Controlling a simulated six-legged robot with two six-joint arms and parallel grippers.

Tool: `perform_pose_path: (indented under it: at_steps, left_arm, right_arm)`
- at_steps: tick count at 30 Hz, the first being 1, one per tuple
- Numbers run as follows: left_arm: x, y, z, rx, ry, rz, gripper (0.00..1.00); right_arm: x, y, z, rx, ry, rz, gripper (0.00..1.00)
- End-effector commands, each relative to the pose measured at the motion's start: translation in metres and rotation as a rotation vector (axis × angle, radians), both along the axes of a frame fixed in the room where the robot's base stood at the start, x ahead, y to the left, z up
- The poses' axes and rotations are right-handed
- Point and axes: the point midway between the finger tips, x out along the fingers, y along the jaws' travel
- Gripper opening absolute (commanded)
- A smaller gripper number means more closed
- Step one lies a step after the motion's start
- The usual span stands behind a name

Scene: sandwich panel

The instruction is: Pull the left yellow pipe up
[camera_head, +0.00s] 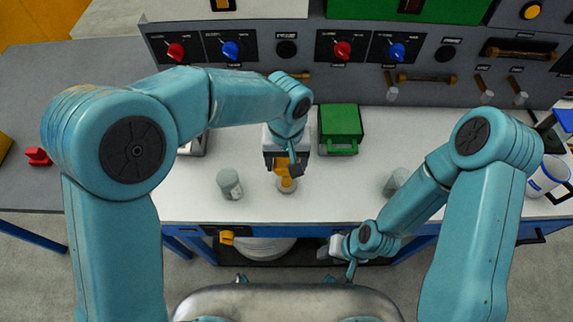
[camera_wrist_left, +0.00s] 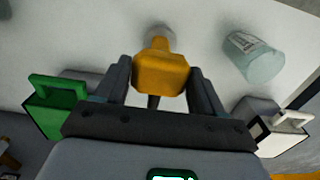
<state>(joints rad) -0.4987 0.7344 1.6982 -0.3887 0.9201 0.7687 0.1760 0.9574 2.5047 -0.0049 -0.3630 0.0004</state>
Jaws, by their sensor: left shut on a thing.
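The yellow pipe (camera_head: 285,183) stands near the front edge of the white counter, its lower end at a small pale round base. My left gripper (camera_head: 284,166) reaches down over it from behind. In the left wrist view the yellow pipe (camera_wrist_left: 161,72) sits between the two dark fingers of my left gripper (camera_wrist_left: 163,88), which is shut on it. Whether the pipe is clear of its base I cannot tell. My right gripper (camera_head: 351,268) hangs low in front of the counter, small and partly hidden, so its jaws are unclear.
A pale jar (camera_head: 229,184) stands left of the pipe and another (camera_head: 396,181) to the right. A green box (camera_head: 340,125) is behind. The panel with red and blue knobs (camera_head: 230,49) closes off the back. A white mug (camera_head: 545,176) is far right.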

Motion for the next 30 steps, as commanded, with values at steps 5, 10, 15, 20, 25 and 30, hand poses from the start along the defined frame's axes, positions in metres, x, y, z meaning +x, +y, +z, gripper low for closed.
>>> perform_pose_path:
  at_steps: [5,10,15,20,25,30]
  left_arm:
    - [0.0,0.0,0.027,-0.002,-0.003,0.0,0.13]
    - [0.001,0.0,0.029,-0.002,-0.005,0.0,0.14]
    - [0.002,-0.001,0.03,-0.004,-0.009,0.001,0.72]
    - [0.001,-0.001,0.029,-0.003,-0.006,0.0,0.89]
    - [0.001,0.0,0.028,-0.002,-0.003,0.0,0.89]
    - [0.001,-0.001,0.043,-0.003,-0.006,0.0,0.89]
  right_arm:
    - [0.0,0.0,0.016,0.0,0.0,0.0,0.43]
    - [0.0,0.0,0.014,0.0,0.0,0.0,0.43]
    - [0.0,0.0,0.015,0.0,0.0,0.0,0.43]
    - [0.0,0.0,0.015,0.0,0.0,0.0,0.43]
    - [0.0,0.0,0.014,0.0,0.0,0.0,0.43]
    - [0.0,0.0,0.014,0.0,0.0,0.0,0.43]
